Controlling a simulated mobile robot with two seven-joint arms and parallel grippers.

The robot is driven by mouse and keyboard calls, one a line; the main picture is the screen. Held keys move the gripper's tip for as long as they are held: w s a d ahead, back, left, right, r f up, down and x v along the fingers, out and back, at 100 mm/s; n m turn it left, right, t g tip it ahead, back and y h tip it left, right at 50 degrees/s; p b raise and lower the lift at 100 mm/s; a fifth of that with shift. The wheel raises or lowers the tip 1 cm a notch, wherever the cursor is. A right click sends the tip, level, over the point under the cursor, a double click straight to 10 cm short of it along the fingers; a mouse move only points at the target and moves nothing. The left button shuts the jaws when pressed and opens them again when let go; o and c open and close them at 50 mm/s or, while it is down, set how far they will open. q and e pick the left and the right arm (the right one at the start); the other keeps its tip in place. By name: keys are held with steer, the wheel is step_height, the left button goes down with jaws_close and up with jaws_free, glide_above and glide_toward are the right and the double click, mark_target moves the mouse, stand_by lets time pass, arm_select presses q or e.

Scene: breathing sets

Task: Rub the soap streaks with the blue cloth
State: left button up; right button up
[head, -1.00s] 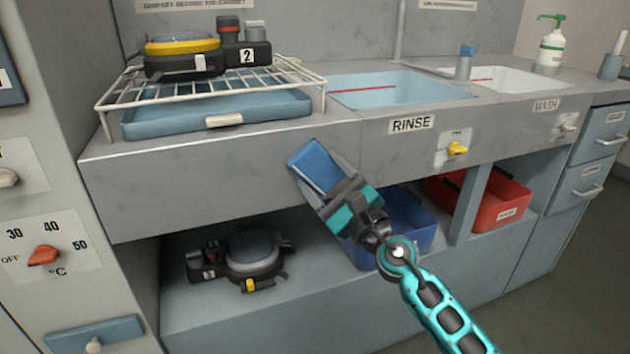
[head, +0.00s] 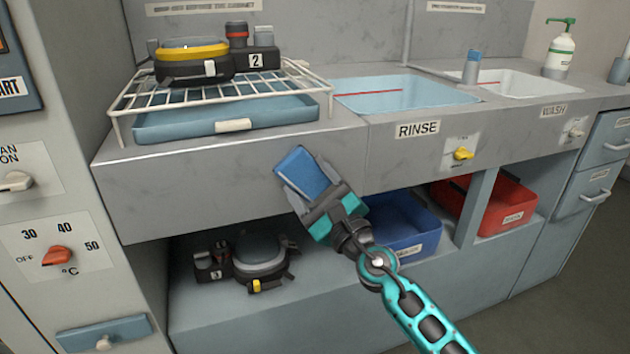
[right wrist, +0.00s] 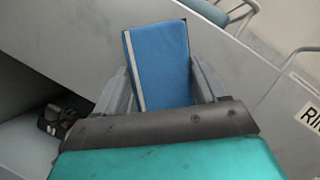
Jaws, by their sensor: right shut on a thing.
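My right gripper (head: 318,197) is shut on the blue cloth (head: 301,173), a folded pad with a pale stripe along one edge. It holds the cloth in front of the grey counter's front face, below the counter top and left of the RINSE label. In the right wrist view the cloth (right wrist: 160,62) stands out between the two fingers. I cannot make out any soap streaks in these views. My left gripper is not in view.
A wire rack (head: 120,105) over a blue tray (head: 170,126) holds a black and yellow breathing set (head: 190,63). The rinse sink (head: 400,96) and wash sink (head: 520,84) lie to the right. Blue (head: 420,240) and red (head: 513,214) bins and another set (head: 260,258) sit below.

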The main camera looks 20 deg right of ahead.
steer(key=shift+a+f, duration=0.1)
steer(key=shift+a, duration=0.05)
steer(key=shift+s+f, duration=0.1)
steer(key=shift+s, duration=0.2)
steer(key=shift+s+d+p, duration=0.2)
steer(key=shift+s+p, duration=0.4)
steer(key=shift+s, duration=2)
steer(key=shift+s, duration=1.5)
steer(key=shift+r, duration=0.2)
